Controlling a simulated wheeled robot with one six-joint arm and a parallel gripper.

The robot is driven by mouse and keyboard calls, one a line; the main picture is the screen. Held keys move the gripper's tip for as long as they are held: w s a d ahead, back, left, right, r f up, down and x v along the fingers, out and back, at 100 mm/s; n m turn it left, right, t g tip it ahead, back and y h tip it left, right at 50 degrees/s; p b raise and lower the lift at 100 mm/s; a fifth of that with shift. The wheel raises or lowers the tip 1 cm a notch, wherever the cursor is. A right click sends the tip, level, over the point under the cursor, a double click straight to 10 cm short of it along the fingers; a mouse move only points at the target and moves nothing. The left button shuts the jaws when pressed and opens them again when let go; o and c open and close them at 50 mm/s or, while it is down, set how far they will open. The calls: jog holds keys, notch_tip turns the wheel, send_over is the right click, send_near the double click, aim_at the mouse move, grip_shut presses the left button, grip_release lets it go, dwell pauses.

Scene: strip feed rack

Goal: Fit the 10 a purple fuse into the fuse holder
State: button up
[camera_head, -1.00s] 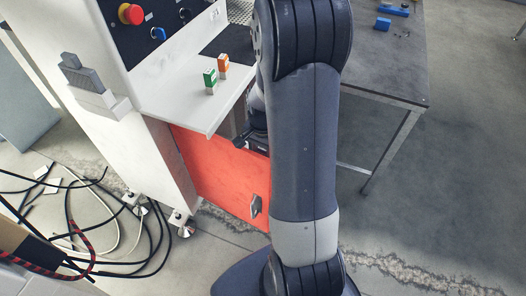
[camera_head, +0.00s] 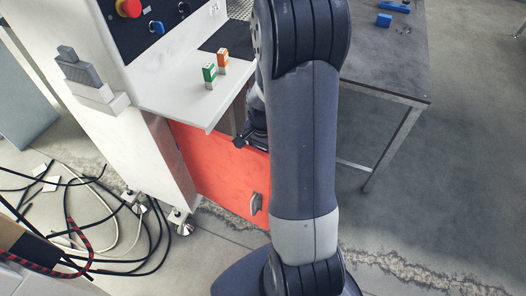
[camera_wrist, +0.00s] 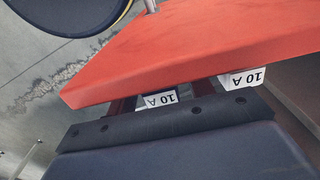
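In the wrist view two white labels printed "10 A", one to the left (camera_wrist: 160,98) and one to the right (camera_wrist: 243,77), show upside down in a gap behind the red panel (camera_wrist: 190,45). I cannot tell the colour of the parts that carry them; no purple shows. My gripper (camera_head: 242,142) is mostly hidden behind my arm in the head view, in front of the white cabinet's red panel, below the shelf. Its fingertips and opening are not clear in either view. I cannot make out the fuse holder.
A green block (camera_head: 209,73) and an orange block (camera_head: 222,62) stand on the white shelf (camera_head: 180,100) above the red panel. A grey table (camera_head: 385,65) with blue parts stands at the right. Loose cables (camera_head: 110,240) lie on the floor at the left.

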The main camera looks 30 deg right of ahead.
jog(key=shift+o, duration=0.2)
notch_tip(320, 180, up, 11)
jog(key=shift+f+p, duration=0.1)
jog(key=shift+p, duration=0.8)
notch_tip(320, 180, down, 11)
jog(key=shift+r+b, duration=0.15)
jog(key=shift+b, duration=0.65)
jog(key=shift+r+p, duration=0.3)
jog(key=shift+r, duration=0.25)
jog(key=shift+f, duration=0.15)
